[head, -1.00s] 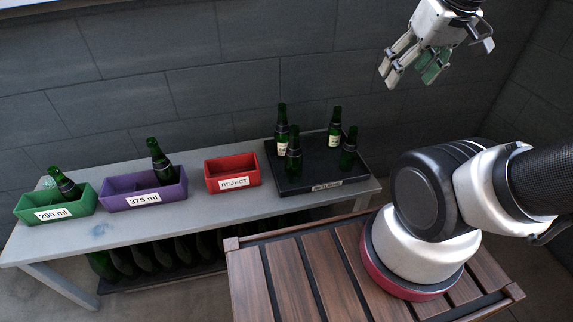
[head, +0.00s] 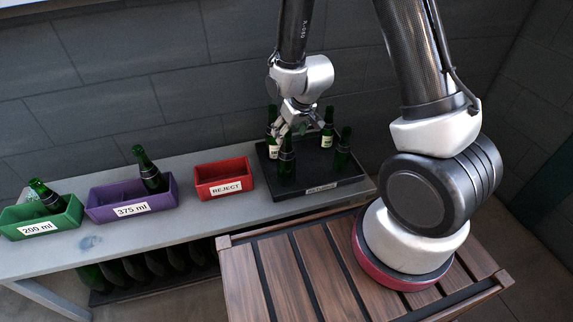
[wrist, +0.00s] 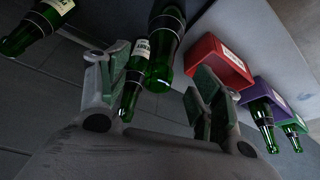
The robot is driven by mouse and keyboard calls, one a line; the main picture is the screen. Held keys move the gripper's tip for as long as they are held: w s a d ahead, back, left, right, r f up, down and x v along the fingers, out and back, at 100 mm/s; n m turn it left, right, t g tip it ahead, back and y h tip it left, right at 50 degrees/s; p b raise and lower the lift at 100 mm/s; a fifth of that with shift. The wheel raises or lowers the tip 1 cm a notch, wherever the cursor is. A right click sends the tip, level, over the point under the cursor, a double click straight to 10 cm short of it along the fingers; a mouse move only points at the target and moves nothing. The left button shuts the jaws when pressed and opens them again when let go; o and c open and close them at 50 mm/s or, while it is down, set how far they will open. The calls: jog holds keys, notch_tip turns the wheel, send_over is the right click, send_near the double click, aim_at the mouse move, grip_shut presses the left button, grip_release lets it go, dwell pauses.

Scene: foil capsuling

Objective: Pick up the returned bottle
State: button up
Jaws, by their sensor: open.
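Several green bottles stand upright on a black tray (head: 315,186) at the right end of the grey bench: back left (head: 271,118), front left (head: 287,167), back right (head: 328,128) and front right (head: 343,152). My gripper (head: 291,131) is over the tray's left part, open and pointing down, close to the two left bottles and partly covering them. In the wrist view a labelled bottle (wrist: 135,75) and a larger-looking bottle (wrist: 165,48) show between the spread fingers. I see no finger closed on either. Another bottle (wrist: 40,25) shows at the upper left.
Left of the tray are an empty red REJECT bin (head: 224,189), a purple 375 ml bin (head: 131,211) and a green 200 ml bin (head: 40,229). The purple and green bins each hold a tilted bottle. A wall stands behind.

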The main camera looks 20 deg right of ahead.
aim_at(287, 158)
jog(key=x, duration=0.6)
jog(key=shift+w+a+f, duration=0.1)
jog(key=shift+w+f, duration=0.15)
jog(key=shift+w, duration=0.05)
jog(key=shift+c, duration=0.4)
grip_shut()
